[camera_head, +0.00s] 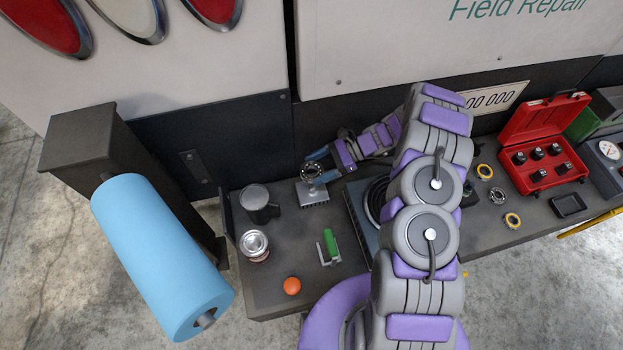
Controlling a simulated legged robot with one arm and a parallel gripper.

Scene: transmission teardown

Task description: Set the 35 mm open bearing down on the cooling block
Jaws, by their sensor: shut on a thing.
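A bearing, a dark metal ring (311,178), is at the tip of my gripper (315,162). The gripper is shut on it, with blue fingertips at its far right side. The cooling block (314,196), a light grey ribbed block, is on the bench just below the bearing in the picture. The bearing looks tilted, with its open face partly toward the camera. I cannot tell whether it touches the block or is a little above it. My arm hides part of the bench's middle.
A grey mug (259,207), an opened can (255,244), an orange ball (291,286) and a green-handled item (330,246) stand left and in front. A dark box with a coiled top (358,214) is right of the block. Loose rings (497,195) and a red case (543,125) lie farther right.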

